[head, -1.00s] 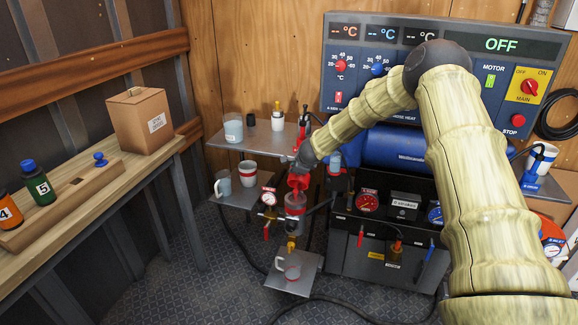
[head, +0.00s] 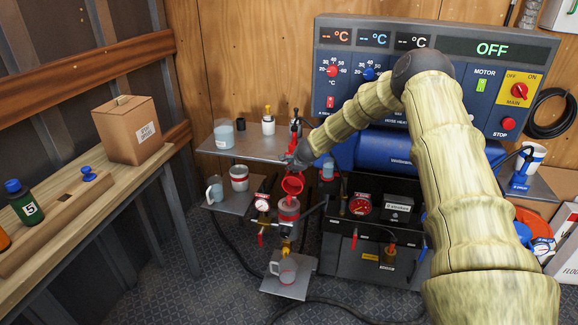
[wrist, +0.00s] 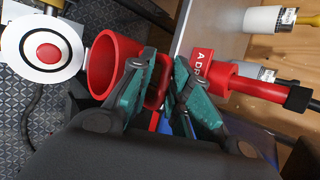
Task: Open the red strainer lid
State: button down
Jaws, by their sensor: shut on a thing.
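The red strainer lid (head: 292,184) is tilted up off the strainer (head: 288,213), its hollow underside turned toward the head camera. In the wrist view the lid (wrist: 108,66) is a red cup with its mouth facing left.
A red-handled part with a red tag (wrist: 203,62) stands close right of my fingers. A metal shelf (head: 262,146) with cups is behind. A lower shelf (head: 226,207) holds two mugs. A mug (head: 284,271) stands below the strainer. The wooden bench (head: 90,205) is at left.

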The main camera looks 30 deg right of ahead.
jog(key=shift+d+f, duration=0.25)
jog(key=shift+d, duration=0.2)
jog(key=c, duration=1.5)
grip_release()
jog(key=shift+w+a, duration=0.15)
jog(key=shift+a+r, duration=0.1)
jog(key=shift+a, duration=0.05)
jog(key=shift+r, duration=0.15)
jog(key=shift+v, duration=5.75)
